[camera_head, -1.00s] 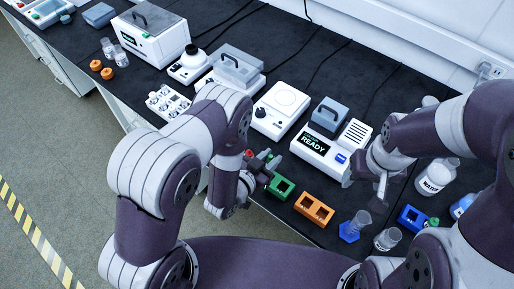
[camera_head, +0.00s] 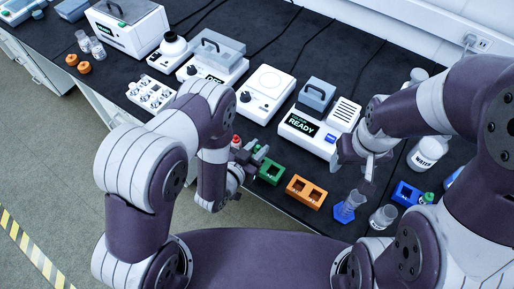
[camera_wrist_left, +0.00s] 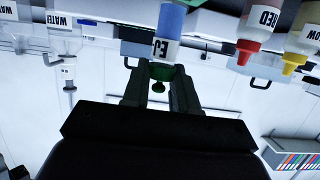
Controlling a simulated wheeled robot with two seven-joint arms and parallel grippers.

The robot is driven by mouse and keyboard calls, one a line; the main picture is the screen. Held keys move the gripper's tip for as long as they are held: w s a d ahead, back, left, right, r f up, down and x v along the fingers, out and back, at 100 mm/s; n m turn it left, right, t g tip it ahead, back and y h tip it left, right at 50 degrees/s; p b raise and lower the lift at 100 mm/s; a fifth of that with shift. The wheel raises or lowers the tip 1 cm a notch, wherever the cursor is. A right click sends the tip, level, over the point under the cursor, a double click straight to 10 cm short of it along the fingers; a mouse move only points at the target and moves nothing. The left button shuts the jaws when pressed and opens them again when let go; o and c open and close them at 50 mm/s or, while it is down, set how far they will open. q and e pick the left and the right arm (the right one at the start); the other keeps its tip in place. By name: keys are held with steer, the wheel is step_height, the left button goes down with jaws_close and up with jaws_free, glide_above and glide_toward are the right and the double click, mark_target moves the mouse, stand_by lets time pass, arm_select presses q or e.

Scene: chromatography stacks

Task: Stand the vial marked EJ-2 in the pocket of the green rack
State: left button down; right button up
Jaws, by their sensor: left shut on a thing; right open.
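My left gripper (camera_head: 250,163) is shut near the table's front edge, just left of the green rack (camera_head: 270,172). In the left wrist view, the left gripper (camera_wrist_left: 158,88) holds a vial by its green cap (camera_wrist_left: 160,72). The vial (camera_wrist_left: 166,48) has a white label reading EJ and a blue part; the rest of its mark is not readable. That view is upside down, so the cap is at the vial's top. In the head view the arm mostly hides the vial. My right gripper (camera_head: 369,166) is open and empty beside the READY device.
An orange rack (camera_head: 306,191), a cylinder on a blue base (camera_head: 350,205), a beaker (camera_head: 382,217) and a blue rack (camera_head: 406,193) stand right of the green rack. The READY device (camera_head: 318,128) stands behind. Red (camera_wrist_left: 258,25) and yellow (camera_wrist_left: 300,45) tipped bottles show in the wrist view.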

arm_select(q)
steer(key=shift+f, duration=0.15)
steer(key=shift+f+b, duration=1.05)
steer(key=shift+f+b, duration=0.45)
steer(key=shift+f, duration=0.1)
steer(key=shift+c, duration=2)
jaws_free()
steer(key=shift+r, duration=0.15)
